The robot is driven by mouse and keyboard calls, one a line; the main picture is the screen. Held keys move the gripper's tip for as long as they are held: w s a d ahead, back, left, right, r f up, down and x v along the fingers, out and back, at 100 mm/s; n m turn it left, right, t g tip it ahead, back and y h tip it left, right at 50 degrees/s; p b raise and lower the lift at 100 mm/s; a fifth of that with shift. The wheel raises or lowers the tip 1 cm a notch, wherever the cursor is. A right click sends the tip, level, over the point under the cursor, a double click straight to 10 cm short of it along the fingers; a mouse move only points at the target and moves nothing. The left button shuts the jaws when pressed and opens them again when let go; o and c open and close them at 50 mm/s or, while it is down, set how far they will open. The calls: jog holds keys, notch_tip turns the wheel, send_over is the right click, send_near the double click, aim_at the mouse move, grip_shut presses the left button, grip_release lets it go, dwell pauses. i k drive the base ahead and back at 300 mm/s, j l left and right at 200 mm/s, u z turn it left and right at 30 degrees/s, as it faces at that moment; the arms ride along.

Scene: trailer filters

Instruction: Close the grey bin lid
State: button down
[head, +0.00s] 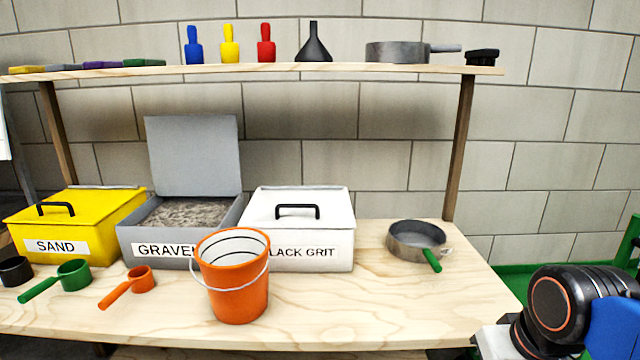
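The grey bin (127,245), labelled GRAVEL, stands on the bench between a yellow bin and a white bin. Its grey lid (194,156) is open and stands up at the back edge. Grey gravel shows inside. An orange bucket (238,290) stands in front and covers the right part of the bin's front and label. My gripper is not in view. Part of my arm shows at the lower right, apart from the bin.
The yellow SAND bin (95,216) and white BLACK GRIT bin (328,216) have shut lids. Several scoops lie at front left. A metal sieve (415,240) with a green handle sits on the right. A shelf (270,70) runs above the bench. The front right bench is clear.

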aim_at(190, 155)
jog(key=u, duration=1.15)
